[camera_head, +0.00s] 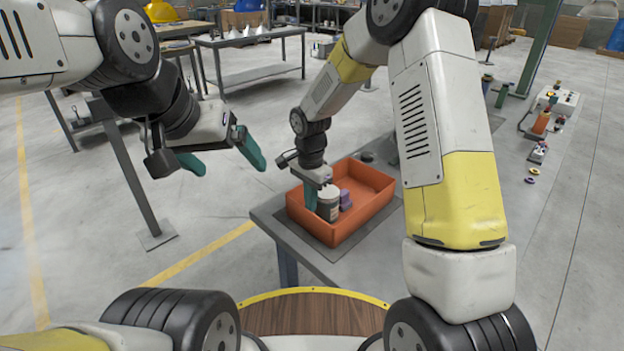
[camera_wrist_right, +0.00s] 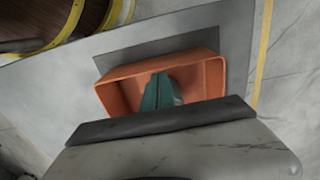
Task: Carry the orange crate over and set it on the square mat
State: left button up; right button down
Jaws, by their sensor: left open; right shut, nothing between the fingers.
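The orange crate (camera_head: 365,215) stands upright on a grey table, on top of a dark square mat (camera_wrist_right: 150,54) whose border shows past the crate's edges. My left gripper (camera_head: 222,160) is open and empty in the air, left of the crate.
My right arm hides part of the table. Workbenches (camera_head: 250,75) stand behind.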

jog(key=shift+f, duration=2.15)
jog(key=s+a, duration=1.1)
jog(key=shift+w+r, duration=0.1)
